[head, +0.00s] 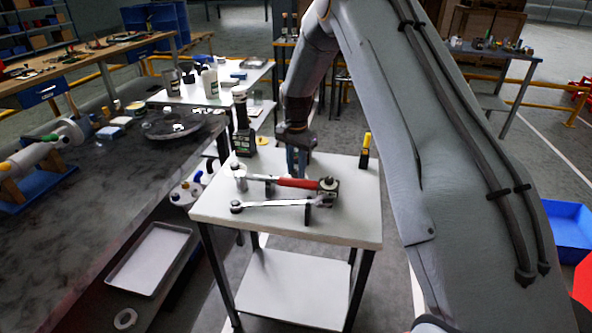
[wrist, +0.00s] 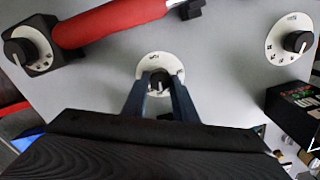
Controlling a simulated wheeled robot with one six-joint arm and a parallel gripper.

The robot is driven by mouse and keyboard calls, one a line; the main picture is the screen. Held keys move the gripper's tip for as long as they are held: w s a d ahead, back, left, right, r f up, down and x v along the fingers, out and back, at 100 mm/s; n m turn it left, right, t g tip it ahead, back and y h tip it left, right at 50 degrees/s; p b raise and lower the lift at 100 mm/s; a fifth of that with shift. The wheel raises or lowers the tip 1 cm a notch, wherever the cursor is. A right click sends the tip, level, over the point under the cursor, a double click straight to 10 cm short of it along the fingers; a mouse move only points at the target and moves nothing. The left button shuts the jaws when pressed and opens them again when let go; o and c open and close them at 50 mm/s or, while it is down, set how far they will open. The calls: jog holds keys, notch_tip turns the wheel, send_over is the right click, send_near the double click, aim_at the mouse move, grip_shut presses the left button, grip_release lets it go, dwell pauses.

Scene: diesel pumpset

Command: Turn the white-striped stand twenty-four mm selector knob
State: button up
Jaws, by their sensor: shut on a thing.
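My gripper (head: 297,172) reaches down to the white stand top (head: 350,225). In the wrist view its two fingers (wrist: 161,88) are shut on the sides of a small black knob (wrist: 159,80) with a light mark on its top. This knob sits in the middle of a round white dial with small lettering; I cannot read the lettering. In the head view my gripper hides this knob. Two other black knobs show in the wrist view: one on a black block (wrist: 20,50) at left and one on a white dial (wrist: 297,42) at right.
A red-handled wrench (head: 295,183) lies beside the held knob, and a silver wrench (head: 275,204) lies nearer the front. A black box (head: 244,142) stands at the stand's back left. A yellow-and-black item (head: 366,150) stands at back right. The stand's front right is clear.

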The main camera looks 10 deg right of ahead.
aim_at(296, 172)
jog(key=shift+m, duration=0.5)
jog(key=o, duration=1)
jog(key=shift+o, duration=0.2)
jog(key=shift+r, duration=0.1)
notch_tip(296, 172, up, 8)
jog(key=shift+f+b, duration=0.15)
jog(key=shift+b, duration=0.7)
jog(key=shift+s, duration=0.1)
